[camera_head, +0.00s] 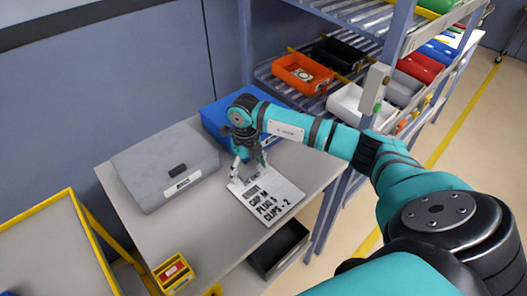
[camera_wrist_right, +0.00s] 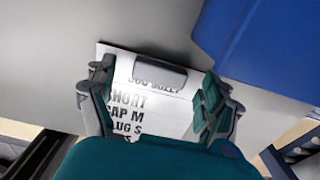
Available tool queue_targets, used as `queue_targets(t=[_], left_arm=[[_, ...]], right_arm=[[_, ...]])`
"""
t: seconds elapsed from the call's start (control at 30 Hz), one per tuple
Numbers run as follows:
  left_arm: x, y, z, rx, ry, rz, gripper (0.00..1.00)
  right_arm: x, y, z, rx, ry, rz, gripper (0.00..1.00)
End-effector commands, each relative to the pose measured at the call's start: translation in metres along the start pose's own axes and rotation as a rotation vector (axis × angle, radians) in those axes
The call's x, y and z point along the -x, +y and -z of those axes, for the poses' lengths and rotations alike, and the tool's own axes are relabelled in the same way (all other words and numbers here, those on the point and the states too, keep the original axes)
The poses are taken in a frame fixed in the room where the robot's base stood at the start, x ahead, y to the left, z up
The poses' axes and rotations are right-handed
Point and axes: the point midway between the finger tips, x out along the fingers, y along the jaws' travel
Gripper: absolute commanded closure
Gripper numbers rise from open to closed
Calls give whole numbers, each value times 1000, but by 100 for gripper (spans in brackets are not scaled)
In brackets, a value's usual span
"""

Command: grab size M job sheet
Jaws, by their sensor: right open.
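The job sheet (camera_head: 267,196) is a white board with black text reading "CAP M", "PLUG S" and "CLIPS - 2". It lies flat near the front right edge of the grey table. In the right wrist view the sheet (camera_wrist_right: 138,122) shows a grey clip at its top edge. My right gripper (camera_head: 248,174) is open above the sheet's clip end. In the right wrist view its fingers (camera_wrist_right: 160,95) stand to either side of the clip and upper sheet. I cannot tell whether they touch it. My left gripper is not in view.
A grey case (camera_head: 165,163) lies at the table's back left, with a blue bin (camera_head: 212,118) behind the gripper. A small yellow box (camera_head: 173,274) is at the front left. A dark bin (camera_head: 278,250) sits below the table edge. Shelves with orange (camera_head: 302,73) and other bins stand right.

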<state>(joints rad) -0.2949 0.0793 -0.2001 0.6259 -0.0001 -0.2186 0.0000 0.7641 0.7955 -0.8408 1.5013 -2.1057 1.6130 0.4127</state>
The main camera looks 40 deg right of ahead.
Motion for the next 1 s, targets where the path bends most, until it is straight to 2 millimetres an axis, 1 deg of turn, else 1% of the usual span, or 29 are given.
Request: queue_targets(t=[0.1,0.3,0.37,0.77,0.8,1.0], left_arm=[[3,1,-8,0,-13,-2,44],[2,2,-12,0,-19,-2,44],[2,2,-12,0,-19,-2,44],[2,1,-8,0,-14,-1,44],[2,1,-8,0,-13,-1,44],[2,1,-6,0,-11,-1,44]], right_arm=[[-7,0,0,0,0,0,15],[-8,0,0,1,-1,0,15],[-8,0,0,1,-1,0,22],[-8,0,0,1,0,0,74],[-8,0,0,1,0,0,76],[-8,0,0,1,1,0,76]])
